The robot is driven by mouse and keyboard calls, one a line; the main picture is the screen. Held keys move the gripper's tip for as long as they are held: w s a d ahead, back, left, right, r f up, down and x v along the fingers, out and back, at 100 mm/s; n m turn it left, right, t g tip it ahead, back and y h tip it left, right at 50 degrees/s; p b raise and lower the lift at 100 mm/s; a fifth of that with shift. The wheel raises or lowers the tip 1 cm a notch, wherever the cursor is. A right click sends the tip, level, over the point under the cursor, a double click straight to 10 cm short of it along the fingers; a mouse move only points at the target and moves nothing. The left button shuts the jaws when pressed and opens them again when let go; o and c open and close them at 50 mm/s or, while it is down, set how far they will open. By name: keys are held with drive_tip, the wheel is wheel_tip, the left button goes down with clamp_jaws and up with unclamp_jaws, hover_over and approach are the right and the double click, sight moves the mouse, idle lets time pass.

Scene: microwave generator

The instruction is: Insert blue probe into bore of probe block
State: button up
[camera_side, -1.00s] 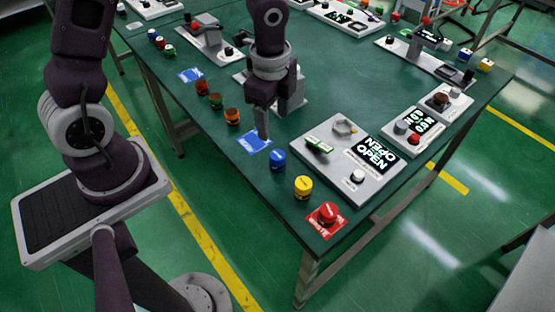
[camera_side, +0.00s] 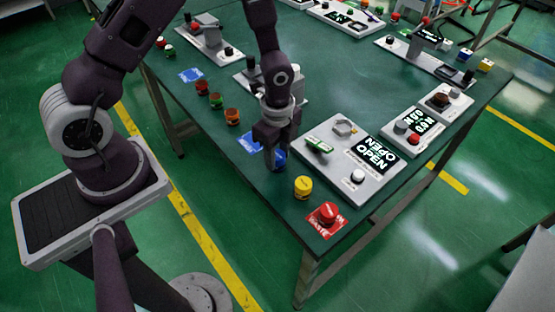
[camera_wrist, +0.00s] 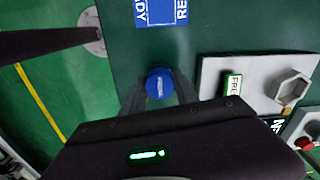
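The blue probe (camera_wrist: 159,84) shows its round blue cap in the wrist view. In the side view the blue probe (camera_side: 281,155) is largely hidden behind my gripper. My gripper (camera_side: 275,162) points down over it, low above the table. In the wrist view my gripper (camera_wrist: 159,93) has a finger on each side of the cap and looks open; whether the fingers touch it I cannot tell. A grey hexagonal piece (camera_side: 344,128), likely the probe block, stands on the pale panel to the right. It also shows in the wrist view (camera_wrist: 292,88).
A yellow piece (camera_side: 303,186) and a red button (camera_side: 327,212) stand near the front table edge. A blue READY pad (camera_wrist: 163,8) lies beside the probe.

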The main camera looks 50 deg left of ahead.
sight(279, 153)
clamp_jaws()
drive_tip(key=r, duration=0.9)
drive_tip(key=shift+w+r, duration=0.3)
drive_tip(key=shift+w, duration=0.05)
drive_tip(key=w+d+r, duration=0.1)
drive_tip(key=w, duration=0.9)
drive_tip(key=w+d+r, duration=0.1)
drive_tip(key=w+d, duration=0.1)
drive_tip(key=w, duration=0.8)
drive_tip(key=f, duration=0.9)
drive_tip(key=shift+w+a, duration=0.2)
drive_tip(key=shift+w, duration=0.05)
